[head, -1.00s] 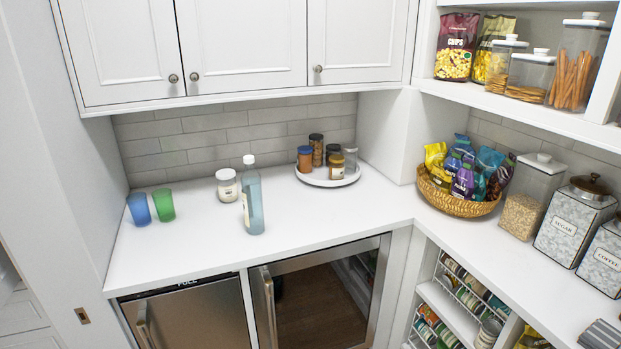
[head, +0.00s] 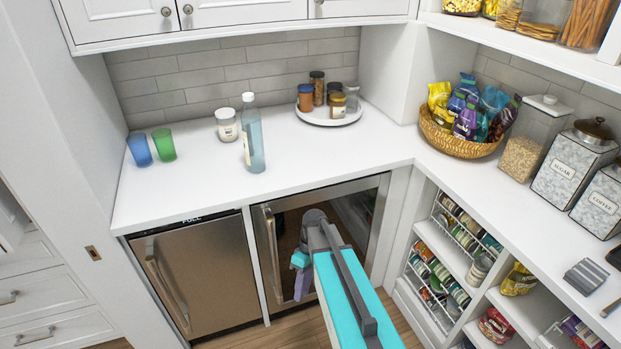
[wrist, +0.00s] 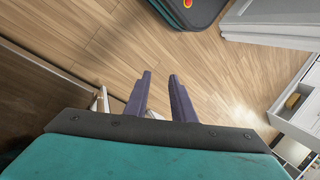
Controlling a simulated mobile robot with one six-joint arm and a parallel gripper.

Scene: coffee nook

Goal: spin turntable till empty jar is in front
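The white round turntable (head: 316,121) sits on the counter near the back corner. It carries several jars. A clear, empty-looking jar (head: 352,98) stands at its right side. A small jar with a brown lid and pale label (head: 337,106) stands at the front. An orange-and-blue jar (head: 305,98) is at the left, a tall dark-lidded jar (head: 317,88) at the back, and a further dark-lidded jar is partly hidden behind the front one. My gripper (wrist: 160,74) has its two purple fingers apart with nothing between them. It hangs below counter height, in front of the glass-door fridge, away from the turntable.
A clear bottle (head: 253,140) and white-lidded jar (head: 227,125) stand left of the turntable, with blue (head: 139,149) and green (head: 164,145) cups farther left. A snack basket (head: 455,145) is to the right. The counter (head: 310,157) in front of the turntable is clear.

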